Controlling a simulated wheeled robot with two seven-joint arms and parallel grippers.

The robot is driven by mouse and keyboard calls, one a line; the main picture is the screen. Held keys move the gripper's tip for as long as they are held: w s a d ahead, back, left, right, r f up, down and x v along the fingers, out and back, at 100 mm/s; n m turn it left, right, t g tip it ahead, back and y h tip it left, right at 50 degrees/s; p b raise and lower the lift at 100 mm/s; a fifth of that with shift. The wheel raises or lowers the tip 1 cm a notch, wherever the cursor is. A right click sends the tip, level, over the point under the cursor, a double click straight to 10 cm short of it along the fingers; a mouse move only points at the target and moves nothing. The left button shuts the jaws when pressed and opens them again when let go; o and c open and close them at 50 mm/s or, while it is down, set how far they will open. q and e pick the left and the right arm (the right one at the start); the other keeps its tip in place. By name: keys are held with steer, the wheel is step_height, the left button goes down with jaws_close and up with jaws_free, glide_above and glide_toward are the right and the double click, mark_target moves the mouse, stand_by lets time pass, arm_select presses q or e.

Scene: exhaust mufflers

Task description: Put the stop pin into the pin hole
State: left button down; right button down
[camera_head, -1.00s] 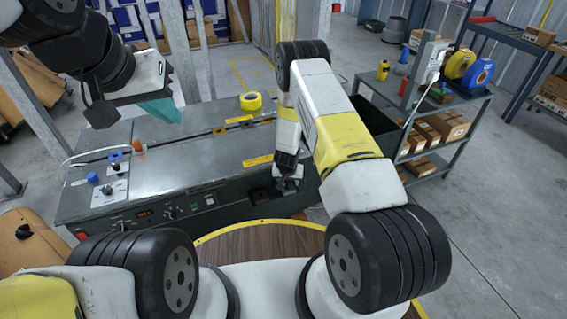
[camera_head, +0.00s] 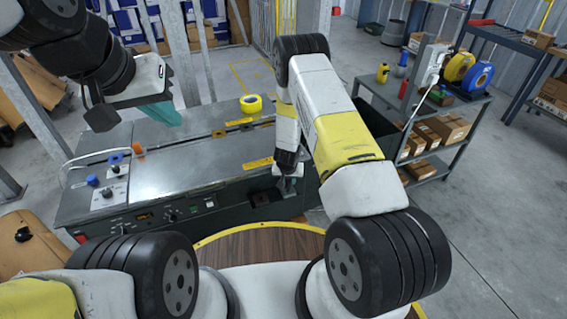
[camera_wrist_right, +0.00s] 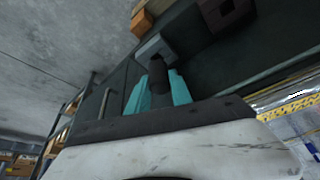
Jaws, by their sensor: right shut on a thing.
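The stop pin (camera_wrist_right: 158,82) is a dark cylinder between the teal fingers of my right gripper (camera_wrist_right: 165,92) in the right wrist view. The gripper is shut on it. The pin points at a grey block (camera_wrist_right: 152,46) with a dark opening, the likely pin hole, on the machine's dark front. The pin's end is at or just before the opening; I cannot tell whether it is inside. In the head view my right gripper (camera_head: 288,186) is at the machine's front face, its fingers mostly hidden. My left gripper (camera_head: 162,112) hangs over the machine's back left; its finger gap is not clear.
The machine (camera_head: 190,170) has a metal top with a yellow tape roll (camera_head: 251,103) and a blue knob (camera_head: 92,180). A second block with a dark recess (camera_wrist_right: 224,10) is near the pin's block. A shelf (camera_head: 428,168) with boxes stands at the right.

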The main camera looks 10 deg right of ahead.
steer(key=shift+r, duration=0.85)
steer(key=s+a+r, duration=0.1)
steer(key=s+a, duration=0.1)
steer(key=s, duration=1.3)
steer(key=shift+s+a, duration=0.35)
steer(key=shift+s, duration=0.05)
